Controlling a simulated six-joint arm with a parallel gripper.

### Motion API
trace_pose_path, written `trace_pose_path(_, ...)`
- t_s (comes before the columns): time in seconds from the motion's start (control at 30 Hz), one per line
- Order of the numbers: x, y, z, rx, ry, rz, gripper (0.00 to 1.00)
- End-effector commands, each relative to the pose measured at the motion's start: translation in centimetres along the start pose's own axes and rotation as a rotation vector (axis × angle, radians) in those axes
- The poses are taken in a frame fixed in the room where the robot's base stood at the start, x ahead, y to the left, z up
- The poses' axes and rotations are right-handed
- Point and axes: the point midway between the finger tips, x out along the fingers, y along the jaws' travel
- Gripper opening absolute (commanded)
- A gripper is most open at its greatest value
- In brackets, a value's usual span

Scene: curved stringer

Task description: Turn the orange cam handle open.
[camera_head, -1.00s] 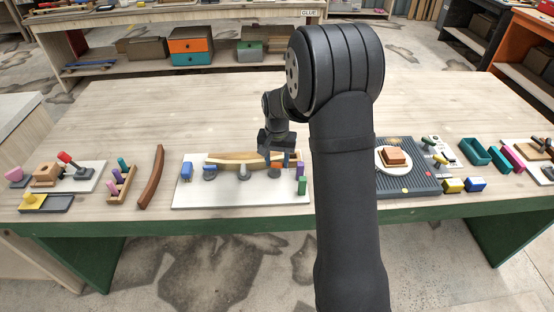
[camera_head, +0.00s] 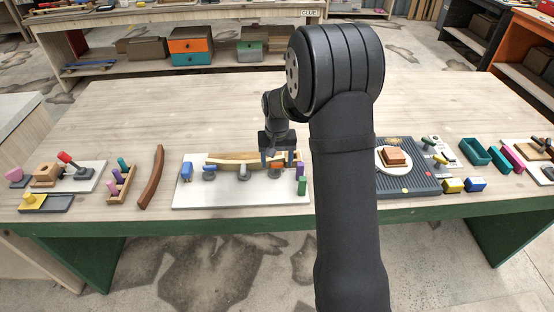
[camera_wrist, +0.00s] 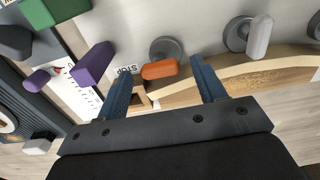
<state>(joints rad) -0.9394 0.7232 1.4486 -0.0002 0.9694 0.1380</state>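The orange cam handle (camera_wrist: 160,69) shows in the wrist view beside a grey round base (camera_wrist: 166,49) on the pale board, close to the wooden stringer. In the head view the orange handle (camera_head: 275,165) is small, just below my gripper. My gripper (camera_wrist: 163,75) is open, with one blue finger on each side of the handle and a gap between each finger and it. Its height above the handle is hard to tell. The curved wooden stringer (camera_head: 232,158) lies along the back of the board (camera_head: 225,192).
A white cam handle (camera_wrist: 259,36) stands beside the orange one. Purple (camera_wrist: 92,64) and green (camera_wrist: 60,9) blocks stand on the other side, near a "STOP" label (camera_wrist: 128,70). A blue handle (camera_head: 187,170) is at the board's left. The board's front is clear.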

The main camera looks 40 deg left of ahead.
Motion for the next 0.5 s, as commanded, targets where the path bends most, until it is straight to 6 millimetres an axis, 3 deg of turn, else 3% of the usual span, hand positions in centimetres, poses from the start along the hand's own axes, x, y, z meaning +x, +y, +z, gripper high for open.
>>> trace_pose_path(0.27, -1.3, 0.0, -0.1, 0.001, 0.002, 0.000, 0.64)
trace_pose_path(0.5, -6.5, 0.0, -0.1, 0.001, 0.006, -0.001, 0.64)
